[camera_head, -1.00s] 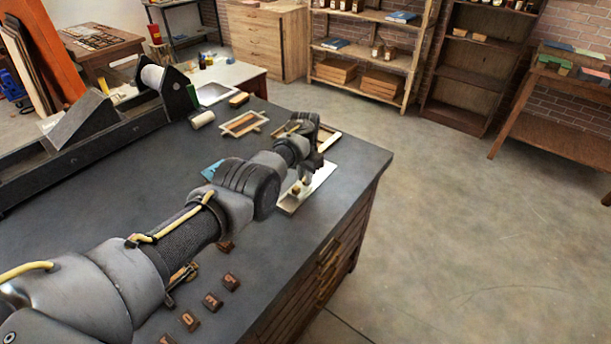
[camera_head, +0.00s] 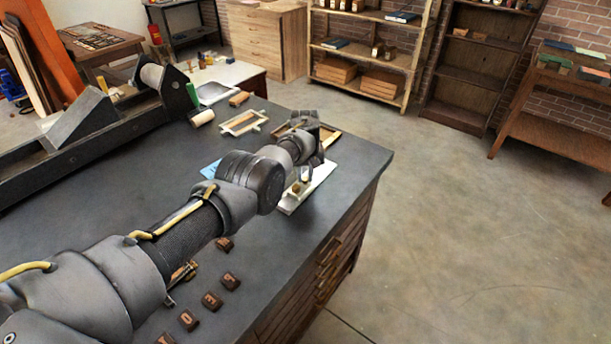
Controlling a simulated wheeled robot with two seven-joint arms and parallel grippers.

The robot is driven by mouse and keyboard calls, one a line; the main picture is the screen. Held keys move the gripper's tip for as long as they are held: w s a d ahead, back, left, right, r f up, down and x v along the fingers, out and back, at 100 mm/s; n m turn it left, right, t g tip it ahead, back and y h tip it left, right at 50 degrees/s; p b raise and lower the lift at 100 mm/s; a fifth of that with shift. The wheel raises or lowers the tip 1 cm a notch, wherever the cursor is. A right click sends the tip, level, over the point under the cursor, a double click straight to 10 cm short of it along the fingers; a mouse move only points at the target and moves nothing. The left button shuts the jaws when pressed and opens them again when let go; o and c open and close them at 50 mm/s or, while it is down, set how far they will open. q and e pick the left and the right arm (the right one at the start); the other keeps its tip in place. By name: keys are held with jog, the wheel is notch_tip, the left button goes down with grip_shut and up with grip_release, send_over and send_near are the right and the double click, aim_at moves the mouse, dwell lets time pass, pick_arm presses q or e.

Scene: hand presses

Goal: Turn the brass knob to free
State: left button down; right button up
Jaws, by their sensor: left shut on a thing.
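The brass knob (camera_head: 297,187) shows as a small brassy spot on a pale flat base (camera_head: 291,207) near the right edge of the dark bench top. My left arm reaches across the bench from the lower left. My left gripper (camera_head: 304,177) points down at the knob and is shut on it. The fingers are small and partly hidden by my wrist, so the exact grip and the knob's marking cannot be read. My right gripper is not in view.
Wooden frames (camera_head: 243,123) lie behind the gripper. Several letter blocks (camera_head: 212,301) lie at the front of the bench. A blue sheet (camera_head: 210,169) is partly under my arm. A roller (camera_head: 203,118) lies farther back. Open floor lies to the right.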

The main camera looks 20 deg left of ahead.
aim_at(305, 178)
pick_arm(q)
jog(key=shift+n, duration=0.5)
jog(key=c, duration=1.3)
grip_release()
jog(key=shift+r, duration=0.3)
notch_tip(305, 178, up, 10)
jog(key=shift+r+p, duration=0.1)
jog(key=shift+p, duration=0.6)
